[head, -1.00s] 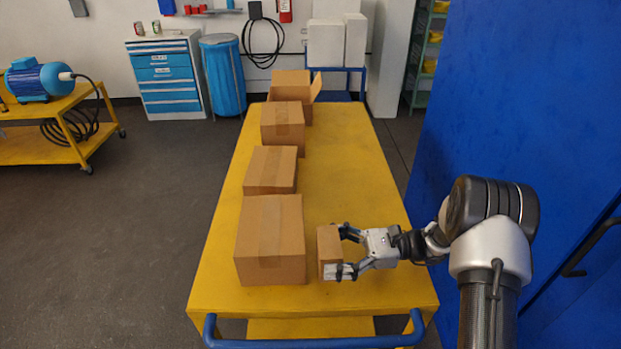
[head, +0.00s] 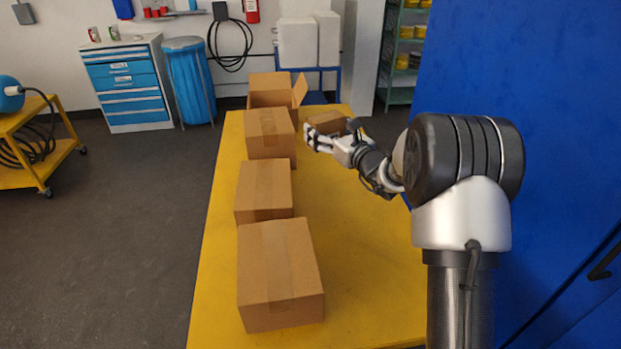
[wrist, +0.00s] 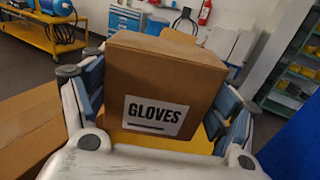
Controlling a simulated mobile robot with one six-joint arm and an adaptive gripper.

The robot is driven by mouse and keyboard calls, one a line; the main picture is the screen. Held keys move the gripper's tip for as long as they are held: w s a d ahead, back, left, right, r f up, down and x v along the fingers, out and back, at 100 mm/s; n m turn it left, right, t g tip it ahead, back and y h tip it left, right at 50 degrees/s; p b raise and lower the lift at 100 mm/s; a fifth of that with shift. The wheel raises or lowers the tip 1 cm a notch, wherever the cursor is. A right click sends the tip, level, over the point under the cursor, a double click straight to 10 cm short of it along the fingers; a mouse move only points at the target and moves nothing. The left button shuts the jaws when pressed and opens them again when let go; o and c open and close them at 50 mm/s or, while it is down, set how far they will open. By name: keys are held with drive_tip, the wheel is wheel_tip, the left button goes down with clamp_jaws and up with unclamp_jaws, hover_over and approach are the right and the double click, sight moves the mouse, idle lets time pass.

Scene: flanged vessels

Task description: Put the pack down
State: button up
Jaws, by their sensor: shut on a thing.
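The pack is a small brown cardboard box (wrist: 165,80) with a white label reading GLOVES, seen close up in the wrist view. In the head view the pack (head: 326,121) is at the far part of the yellow table (head: 365,235), right of the row of boxes. My gripper (head: 331,136) is shut on it, with fingers on both sides. In the wrist view my gripper (wrist: 160,105) also holds it between its blue-padded fingers. I cannot tell whether the pack touches the table.
Several brown boxes line the table's left side: a near box (head: 280,275), a second (head: 264,190), a third (head: 270,133) and an open-flapped far one (head: 275,90). The table's right half is clear. A blue panel (head: 540,80) stands at the right.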

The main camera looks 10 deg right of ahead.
wheel_tip(320, 180, down, 17)
drive_tip(key=b, duration=0.4)
drive_tip(key=shift+b, duration=0.4)
drive_tip(key=shift+f, duration=0.2)
drive_tip(key=o, duration=1.1)
drive_tip(key=shift+o, duration=0.2)
drive_tip(key=shift+s+r, duration=0.1)
drive_tip(key=shift+r, duration=0.1)
drive_tip(key=p+v, duration=0.2)
drive_tip(key=v, duration=1)
drive_tip(key=shift+d+f+p, duration=0.1)
drive_tip(key=shift+p, duration=0.3)
